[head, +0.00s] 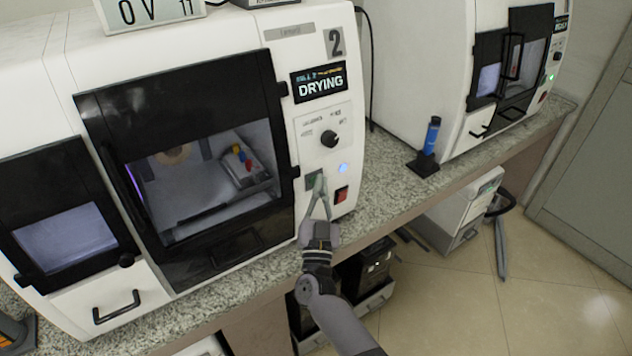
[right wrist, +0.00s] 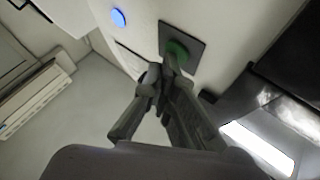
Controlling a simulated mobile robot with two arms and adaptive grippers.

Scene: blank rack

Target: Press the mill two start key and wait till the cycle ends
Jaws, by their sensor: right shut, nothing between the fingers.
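Mill two (head: 290,62) is the white machine marked "2", with a small display (head: 320,83) reading "DRYING". Its panel carries a dark knob (head: 329,139), a lit blue light (head: 343,168) and a red switch (head: 341,194). The green start key (right wrist: 177,50) sits on a dark square plate (right wrist: 194,45) in the right wrist view; in the head view my fingers partly cover it. My right gripper (head: 319,184) is shut and empty, its fingertips (right wrist: 171,66) at the key. They look to be touching it, but I cannot tell whether it is pressed in. My left gripper is out of view.
A second white machine (head: 420,60) with a green light stands at the right. A blue-topped tool (head: 431,137) stands on the granite counter (head: 385,185) between them. Mill two's dark door (head: 190,150) is closed. Dark containers (head: 367,265) sit below the counter.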

